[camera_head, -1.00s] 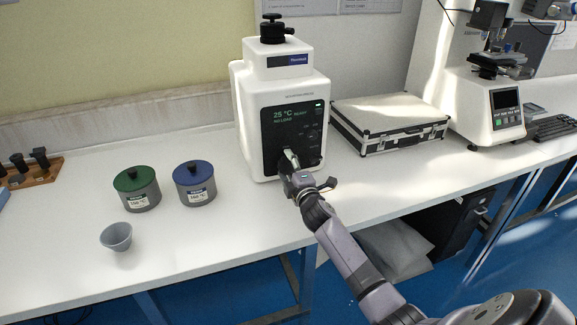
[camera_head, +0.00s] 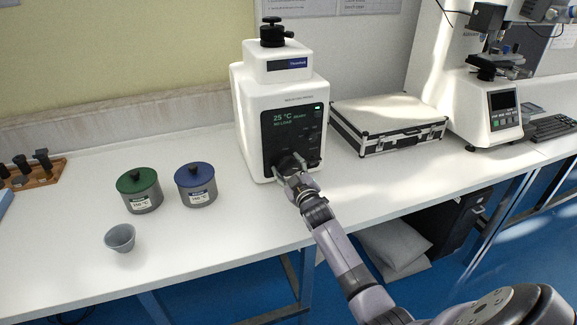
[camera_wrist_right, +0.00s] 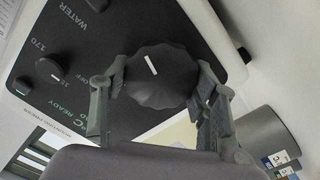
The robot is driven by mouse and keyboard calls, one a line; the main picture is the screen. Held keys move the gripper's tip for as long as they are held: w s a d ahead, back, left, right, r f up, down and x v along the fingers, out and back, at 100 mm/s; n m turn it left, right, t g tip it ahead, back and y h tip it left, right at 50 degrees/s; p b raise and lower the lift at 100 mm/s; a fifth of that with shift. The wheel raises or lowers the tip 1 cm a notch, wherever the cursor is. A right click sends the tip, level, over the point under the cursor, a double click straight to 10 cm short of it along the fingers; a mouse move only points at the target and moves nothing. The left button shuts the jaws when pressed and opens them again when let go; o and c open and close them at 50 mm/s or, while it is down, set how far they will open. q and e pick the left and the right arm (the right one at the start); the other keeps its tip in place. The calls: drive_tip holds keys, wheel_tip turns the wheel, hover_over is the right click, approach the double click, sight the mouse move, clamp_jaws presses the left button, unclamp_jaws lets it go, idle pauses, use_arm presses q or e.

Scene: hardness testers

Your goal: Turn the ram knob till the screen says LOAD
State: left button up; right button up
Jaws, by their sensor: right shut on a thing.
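The white press (camera_head: 265,125) stands on the bench, with a dark front panel whose screen (camera_head: 288,121) reads 25 °C and NO LOAD. The large black ram knob (camera_head: 291,161) is low on that panel. In the right wrist view the knob (camera_wrist_right: 160,77) has a scalloped edge and a white mark tilted slightly left of the picture's upright. My right gripper (camera_head: 292,172) is shut on the knob, one finger at each side, as the right wrist view shows (camera_wrist_right: 162,88). My left gripper is not in view.
Small knobs (camera_wrist_right: 50,70) sit beside the large one on the panel. A green-lidded pot (camera_head: 139,190), a blue-lidded pot (camera_head: 195,185) and a grey cup (camera_head: 120,238) stand left of the press. A silver case (camera_head: 388,125) lies to its right. The front bench is mostly clear.

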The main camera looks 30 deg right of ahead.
drive_tip(key=shift+f+m, duration=0.1)
drive_tip(key=shift+m, duration=0.5)
drive_tip(key=o, duration=1.2)
drive_tip(key=shift+c, duration=0.2)
drive_tip(key=shift+s, duration=0.1)
drive_tip(key=shift+s, duration=0.25)
drive_tip(key=v, duration=1.1)
drive_tip(key=shift+s, duration=0.2)
drive_tip(key=shift+f, duration=0.1)
